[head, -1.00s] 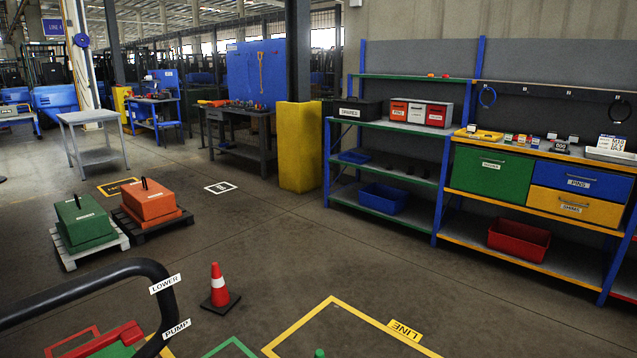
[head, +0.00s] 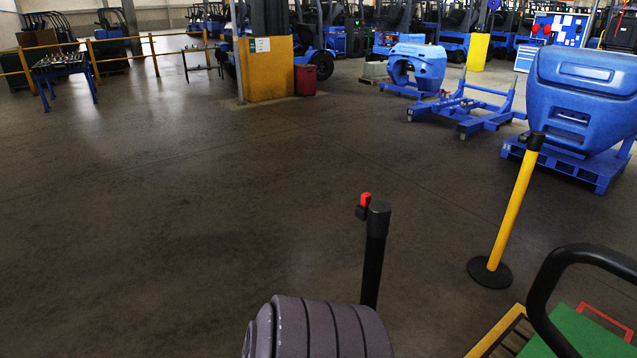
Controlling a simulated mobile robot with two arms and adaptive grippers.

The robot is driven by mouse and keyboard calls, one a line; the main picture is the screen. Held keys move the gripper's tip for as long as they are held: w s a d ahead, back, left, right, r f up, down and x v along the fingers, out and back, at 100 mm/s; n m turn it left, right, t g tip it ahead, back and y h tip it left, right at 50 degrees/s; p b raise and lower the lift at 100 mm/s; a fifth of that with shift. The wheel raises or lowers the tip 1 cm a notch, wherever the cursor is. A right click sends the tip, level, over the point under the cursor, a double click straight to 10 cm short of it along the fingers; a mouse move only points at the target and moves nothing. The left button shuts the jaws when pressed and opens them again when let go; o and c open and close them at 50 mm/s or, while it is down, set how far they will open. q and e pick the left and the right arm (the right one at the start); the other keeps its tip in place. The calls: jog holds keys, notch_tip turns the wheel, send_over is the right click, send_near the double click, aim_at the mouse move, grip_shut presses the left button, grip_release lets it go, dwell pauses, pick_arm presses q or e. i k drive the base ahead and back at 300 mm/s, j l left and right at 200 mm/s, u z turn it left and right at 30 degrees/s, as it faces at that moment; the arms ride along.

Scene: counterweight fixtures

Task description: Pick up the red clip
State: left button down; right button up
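A small red piece (head: 365,198), which looks like the red clip, sits at the top left of a black post (head: 375,255). Dark material shows just below it, against the post head. The lower end of the post is hidden behind a grey ribbed object at the bottom edge. Neither of my grippers is in view.
A yellow post (head: 513,205) with a black base stands to the right. A black curved handle (head: 548,285) and green surface are at the lower right. Blue castings (head: 585,95) on pallets and wheeled frames stand behind. The floor (head: 170,190) at left is clear.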

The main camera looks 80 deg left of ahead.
aim_at(365, 197)
jog(key=u, duration=2.4)
jog(key=i+j+z, duration=0.1)
jog(key=z, duration=0.75)
jog(key=i+j+z, duration=0.15)
jog(key=j+z, duration=0.2)
jog(key=j, duration=0.2)
jog(key=i+j+z, duration=0.15)
jog(key=j+z, duration=0.2)
jog(key=j, duration=0.2)
jog(key=j+z, duration=0.4)
jog(key=j, duration=0.2)
